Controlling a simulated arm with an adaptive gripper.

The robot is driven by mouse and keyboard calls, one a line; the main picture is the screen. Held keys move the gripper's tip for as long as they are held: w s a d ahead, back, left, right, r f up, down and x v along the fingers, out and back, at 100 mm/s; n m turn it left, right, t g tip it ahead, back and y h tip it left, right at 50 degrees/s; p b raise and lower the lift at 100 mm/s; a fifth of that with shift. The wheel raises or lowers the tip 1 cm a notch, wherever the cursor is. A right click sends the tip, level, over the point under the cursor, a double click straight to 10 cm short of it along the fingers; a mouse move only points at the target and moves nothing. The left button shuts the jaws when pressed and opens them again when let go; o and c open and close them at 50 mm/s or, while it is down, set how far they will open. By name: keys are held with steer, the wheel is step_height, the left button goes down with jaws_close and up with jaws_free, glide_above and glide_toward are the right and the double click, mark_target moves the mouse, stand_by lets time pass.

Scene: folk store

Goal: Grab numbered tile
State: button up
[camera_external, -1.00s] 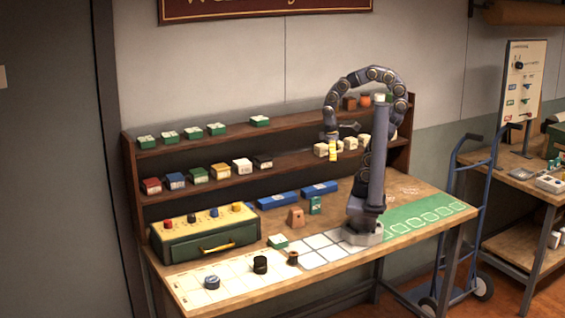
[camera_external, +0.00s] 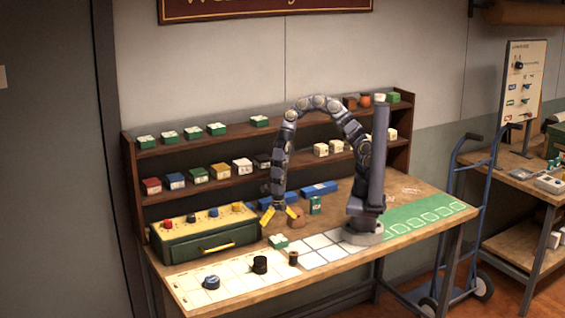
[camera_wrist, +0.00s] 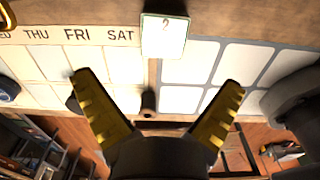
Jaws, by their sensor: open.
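A small green block with a white, numbered-looking top (camera_external: 278,241) lies on the bench between the calendar sheet and the white grid. In the wrist view this tile (camera_wrist: 165,36) shows at top centre with a dark mark like a 2 or a question mark. My gripper (camera_external: 279,214) is open and empty, its yellow fingers spread above the bench just over the tile. In the wrist view my gripper (camera_wrist: 157,82) points up the picture, with the tile beyond its fingertips and apart from them.
The calendar sheet (camera_external: 224,278) holds a blue-topped round item (camera_external: 211,282) and a black one (camera_external: 260,265). A small brown cylinder (camera_external: 293,258) stands near the tile. The yellow-topped green case (camera_external: 207,243) is left; a brown block (camera_external: 296,217) is close behind.

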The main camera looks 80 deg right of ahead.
mark_target(279, 239)
step_height(279, 239, down, 2)
steer(key=shift+f, duration=0.2)
steer(key=f, duration=0.3)
steer(key=shift+d+f, duration=0.35)
steer(key=shift+d, duration=0.05)
steer(key=shift+a+f, duration=0.1)
steer(key=shift+f, duration=0.8)
steer(key=c, duration=1.2)
